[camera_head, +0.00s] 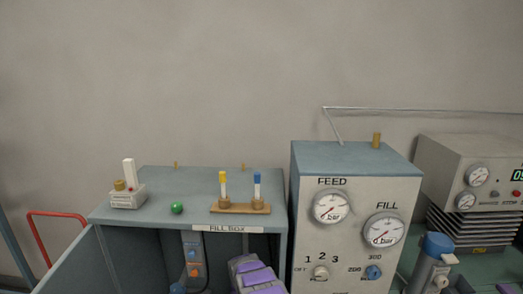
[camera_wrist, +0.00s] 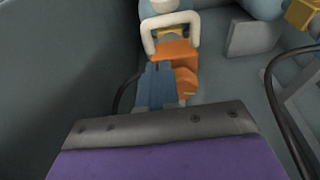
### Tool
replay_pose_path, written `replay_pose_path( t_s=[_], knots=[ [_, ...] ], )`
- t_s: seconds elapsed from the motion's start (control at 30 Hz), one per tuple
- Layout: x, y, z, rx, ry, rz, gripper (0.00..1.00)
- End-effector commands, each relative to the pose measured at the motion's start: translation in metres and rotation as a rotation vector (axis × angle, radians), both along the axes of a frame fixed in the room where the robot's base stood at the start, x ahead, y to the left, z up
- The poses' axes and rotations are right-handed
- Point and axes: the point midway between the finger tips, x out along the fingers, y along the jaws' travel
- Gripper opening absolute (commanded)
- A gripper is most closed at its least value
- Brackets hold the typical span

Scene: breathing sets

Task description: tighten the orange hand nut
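Inside the open compartment under the fill box top (camera_head: 145,216), an orange part (camera_head: 194,270) on a grey-blue fitting shows small in the head view. The wrist view shows an orange block (camera_wrist: 178,50) under a white U-shaped yoke (camera_wrist: 170,20), with a rounded orange part, likely the hand nut (camera_wrist: 186,84), below it. A blue-grey block (camera_wrist: 156,88) stands to its left and partly covers the orange. My gripper (camera_wrist: 160,124), purple with a dark bolted edge, is below the nut in the wrist view, apparently short of it. Only one jaw shows; its opening is hidden.
A dark hose (camera_wrist: 125,95) runs left of the fitting, and another cable (camera_wrist: 278,110) curves at right. The grey compartment wall (camera_wrist: 65,60) is close at left. A gauge cabinet (camera_head: 355,235) stands right of the box. A test-tube rack (camera_head: 240,208) and green ball (camera_head: 177,208) sit on top.

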Motion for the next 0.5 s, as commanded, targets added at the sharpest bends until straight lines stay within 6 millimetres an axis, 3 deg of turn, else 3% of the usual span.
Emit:
replay_pose_path(
  t_s=[0.27, 0.5],
  knots=[
    [-0.004, -0.001, 0.007, 0.0, -0.004, 0.0, 0.0],
    [-0.005, 0.0, 0.03, 0.0, -0.001, 0.001, 0.0]
  ],
)
